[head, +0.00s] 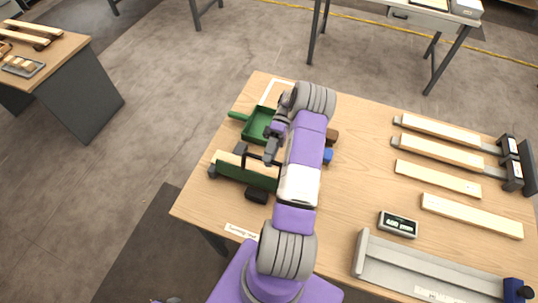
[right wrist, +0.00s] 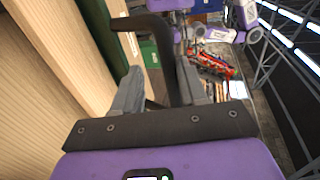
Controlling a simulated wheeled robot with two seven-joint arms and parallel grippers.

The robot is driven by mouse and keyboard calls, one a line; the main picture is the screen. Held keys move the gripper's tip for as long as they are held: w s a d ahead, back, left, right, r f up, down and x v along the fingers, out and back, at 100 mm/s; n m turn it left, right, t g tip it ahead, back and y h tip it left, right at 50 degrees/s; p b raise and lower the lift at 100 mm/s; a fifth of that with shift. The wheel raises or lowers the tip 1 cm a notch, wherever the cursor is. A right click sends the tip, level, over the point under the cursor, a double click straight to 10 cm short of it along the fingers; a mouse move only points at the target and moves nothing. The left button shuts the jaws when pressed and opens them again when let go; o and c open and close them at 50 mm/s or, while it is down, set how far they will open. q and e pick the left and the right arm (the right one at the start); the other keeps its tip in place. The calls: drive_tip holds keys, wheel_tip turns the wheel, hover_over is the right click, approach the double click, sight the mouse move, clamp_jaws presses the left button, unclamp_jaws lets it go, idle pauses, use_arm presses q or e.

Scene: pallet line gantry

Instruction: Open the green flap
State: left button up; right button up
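A long green piece (head: 245,178) with a pale wooden strip along it and a black handle (head: 240,150) lies at the left of the table; I take it to be the green flap, which looks shut. Part of it is behind my arm. In the right wrist view, the dark bent handle (right wrist: 163,50) passes by the fingers, with a green surface (right wrist: 149,52) beyond. My right gripper (head: 270,155) is at the handle; its fingers (right wrist: 158,92) are apart in the right wrist view. Contact with the handle is unclear. My left gripper is not seen.
A green tray (head: 258,124) with a handle lies just behind. Several pale wooden planks (head: 440,178), a small display box (head: 398,224) and a grey metal channel (head: 425,268) lie to the right.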

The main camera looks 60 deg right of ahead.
drive_tip(key=shift+w+r, duration=0.1)
drive_tip(key=shift+r, duration=0.1)
wheel_tip(320, 180, up, 10)
drive_tip(key=p, duration=0.1)
drive_tip(key=shift+a+f, duration=0.1)
idle(1.2)
